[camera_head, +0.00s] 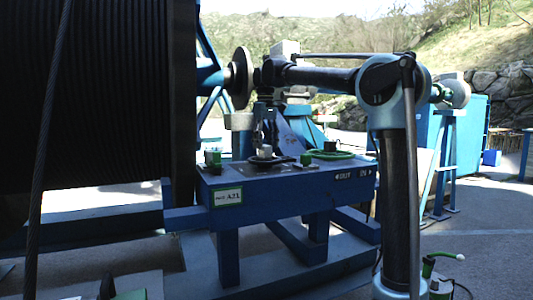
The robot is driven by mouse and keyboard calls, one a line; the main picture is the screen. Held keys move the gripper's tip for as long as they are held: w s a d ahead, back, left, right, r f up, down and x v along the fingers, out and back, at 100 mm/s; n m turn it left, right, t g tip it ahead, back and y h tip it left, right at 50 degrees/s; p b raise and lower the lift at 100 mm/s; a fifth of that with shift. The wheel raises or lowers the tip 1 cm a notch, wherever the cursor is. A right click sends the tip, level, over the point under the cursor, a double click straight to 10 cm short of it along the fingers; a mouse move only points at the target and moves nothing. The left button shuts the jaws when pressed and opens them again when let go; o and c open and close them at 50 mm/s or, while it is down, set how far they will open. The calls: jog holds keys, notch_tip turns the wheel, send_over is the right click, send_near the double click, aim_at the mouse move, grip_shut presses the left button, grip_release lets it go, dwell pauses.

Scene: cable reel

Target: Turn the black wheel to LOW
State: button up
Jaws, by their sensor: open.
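The black wheel (266,161) lies on top of the blue control box (275,208), with a pale knob (265,150) at its centre. It is small in the picture, and its setting cannot be read; no LOW mark is legible. My gripper (264,142) points down just above the wheel and pale knob, its dark fingers open. Whether the fingers touch the knob or wheel cannot be told. My arm reaches in from the right above the box.
A green ring (330,154) and a green-topped knob (213,158) sit on the same box. A tag reading A21 (227,197) is on its front. A large cable reel (95,100) fills the left. Blue rails surround the box's legs; pavement is open at right.

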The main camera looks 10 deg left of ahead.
aim_at(265, 149)
jog(key=shift+f, duration=1.7)
jog(key=shift+c, duration=0.3)
grip_shut()
